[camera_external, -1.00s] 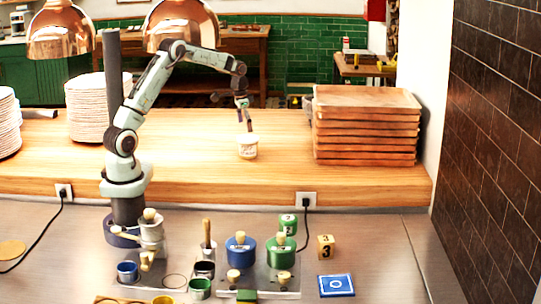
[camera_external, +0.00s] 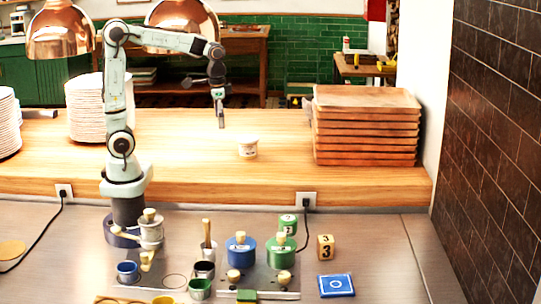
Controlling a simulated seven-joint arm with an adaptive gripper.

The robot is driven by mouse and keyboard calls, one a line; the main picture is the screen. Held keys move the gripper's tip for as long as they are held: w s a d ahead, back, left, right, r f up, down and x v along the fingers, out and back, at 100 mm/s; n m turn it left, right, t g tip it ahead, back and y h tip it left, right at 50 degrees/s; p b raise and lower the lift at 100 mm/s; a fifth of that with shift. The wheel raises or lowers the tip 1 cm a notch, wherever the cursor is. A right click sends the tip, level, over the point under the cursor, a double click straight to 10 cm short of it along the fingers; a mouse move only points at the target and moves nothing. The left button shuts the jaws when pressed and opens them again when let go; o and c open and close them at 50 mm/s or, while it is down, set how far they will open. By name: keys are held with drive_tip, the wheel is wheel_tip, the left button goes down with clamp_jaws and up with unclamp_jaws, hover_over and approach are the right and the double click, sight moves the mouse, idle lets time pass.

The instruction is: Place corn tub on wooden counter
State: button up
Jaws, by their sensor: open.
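The corn tub (camera_external: 248,148), a small white cup with a lid-like rim, stands upright on the wooden counter (camera_external: 205,158), left of the stack of wooden trays. My gripper (camera_external: 220,124) is open and empty. It hangs pointing down above the counter, up and to the left of the tub in the picture and apart from it. The marking on the tub is too small to read.
A stack of wooden trays (camera_external: 366,130) stands right of the tub. Stacked white plates (camera_external: 88,112) stand left, behind my arm. Copper lamps (camera_external: 60,35) hang above. The lower steel surface (camera_external: 400,265) holds pots, canisters, numbered blocks and a blue tile (camera_external: 336,285).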

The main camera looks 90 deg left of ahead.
drive_tip(key=s+d+f+m, duration=0.1)
drive_tip(key=s+d+f, duration=0.3)
drive_tip(key=s+d, duration=0.5)
drive_tip(key=s, duration=0.4)
drive_tip(key=shift+s+g+y, duration=0.15)
drive_tip(key=shift+g+y, duration=0.15)
drive_tip(key=shift+g, duration=0.1)
